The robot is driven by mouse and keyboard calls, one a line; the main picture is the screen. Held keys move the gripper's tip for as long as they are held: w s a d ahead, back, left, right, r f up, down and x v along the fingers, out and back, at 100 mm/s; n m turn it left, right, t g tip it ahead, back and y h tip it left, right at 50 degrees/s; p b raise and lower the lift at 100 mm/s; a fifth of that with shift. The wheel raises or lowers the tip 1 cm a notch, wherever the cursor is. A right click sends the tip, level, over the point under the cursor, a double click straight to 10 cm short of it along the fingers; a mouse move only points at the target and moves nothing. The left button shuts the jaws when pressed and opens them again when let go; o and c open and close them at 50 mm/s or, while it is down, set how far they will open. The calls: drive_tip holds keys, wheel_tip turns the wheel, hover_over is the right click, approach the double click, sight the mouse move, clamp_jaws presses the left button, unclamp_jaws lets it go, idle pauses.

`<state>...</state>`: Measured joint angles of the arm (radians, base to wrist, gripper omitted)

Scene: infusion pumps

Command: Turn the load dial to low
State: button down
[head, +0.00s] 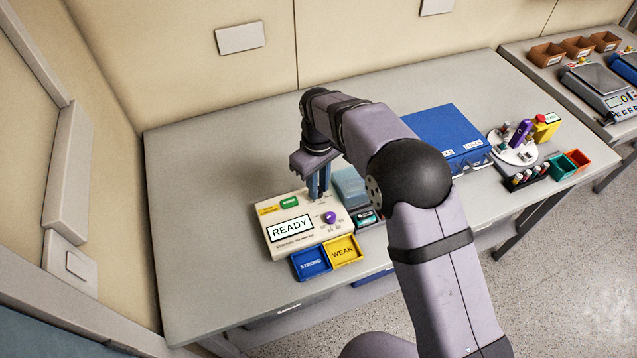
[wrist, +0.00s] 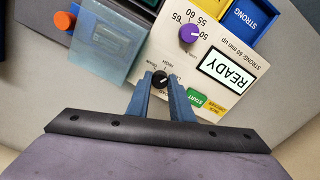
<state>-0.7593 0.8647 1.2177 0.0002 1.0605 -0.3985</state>
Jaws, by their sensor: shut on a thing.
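A cream control panel (head: 272,238) with a READY display stands on the table under my arm. It also shows in the wrist view (wrist: 228,47). The small black dial (wrist: 159,77) sits near the panel's edge, with small labels around it that include HIGH; the other labels are too small to read surely. My gripper (wrist: 158,88) has its blue fingers shut on this dial, one finger on each side. In the head view my gripper (head: 318,190) points down at the panel's back part and hides most of the dial. The dial's pointer direction is hard to tell.
A purple knob (head: 329,217) with numbers and a green START button (head: 289,202) are on the same panel. Blue STRONG (head: 311,263) and yellow WEAK (head: 343,250) trays stand in front. A translucent blue box (head: 350,187) is close on the right. The table's left side is clear.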

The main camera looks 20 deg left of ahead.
drive_tip(key=m, duration=0.6)
drive_tip(key=shift+r+p, duration=0.1)
drive_tip(key=shift+p, duration=0.2)
drive_tip(key=shift+w+a+m, duration=0.1)
drive_tip(key=shift+m, duration=0.2)
drive_tip(key=c, duration=1.6)
unclamp_jaws()
drive_tip(key=shift+o, duration=0.2)
drive_tip(key=shift+r+b, duration=1.05)
drive_tip(key=shift+r, duration=2.6)
